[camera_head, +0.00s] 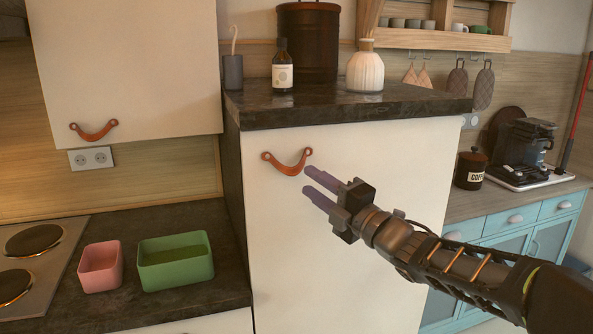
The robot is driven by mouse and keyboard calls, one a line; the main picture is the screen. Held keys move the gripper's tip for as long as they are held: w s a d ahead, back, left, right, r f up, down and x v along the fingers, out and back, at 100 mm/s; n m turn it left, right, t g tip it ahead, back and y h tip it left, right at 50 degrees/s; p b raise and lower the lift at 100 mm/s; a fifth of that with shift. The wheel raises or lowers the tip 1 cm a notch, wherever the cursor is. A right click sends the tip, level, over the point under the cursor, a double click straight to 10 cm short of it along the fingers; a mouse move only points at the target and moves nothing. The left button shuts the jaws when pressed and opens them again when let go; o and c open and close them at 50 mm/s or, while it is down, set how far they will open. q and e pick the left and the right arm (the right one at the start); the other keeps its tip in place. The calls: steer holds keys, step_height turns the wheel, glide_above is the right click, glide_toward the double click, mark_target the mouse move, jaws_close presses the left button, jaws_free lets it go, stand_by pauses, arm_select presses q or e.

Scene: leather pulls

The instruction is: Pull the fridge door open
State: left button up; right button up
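The fridge door (345,220) is a cream-white panel below a dark worktop, and it looks closed. Its handle is an orange-brown leather pull (288,165) that hangs in a curve between two end fixings near the door's upper left. My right gripper (307,180) comes in from the lower right. Its two purplish fingers are apart with nothing between them, and the tips point left, just below and right of the pull's right end. I cannot tell how far the tips are from the door. My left gripper is out of view.
A dark worktop (400,106) above the door holds a bottle (282,68), a white vase (366,72) and a dark canister (308,40). A pink box (101,266) and a green box (176,262) stand on the lower left counter. An upper cabinet (125,65) hangs at left.

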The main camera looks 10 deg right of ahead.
mark_target(294, 170)
steer(key=p+x, duration=0.1)
steer(key=x, duration=0.5)
steer(key=shift+p, duration=0.3)
steer(key=shift+c, duration=0.3)
jaws_close()
stand_by(0.7)
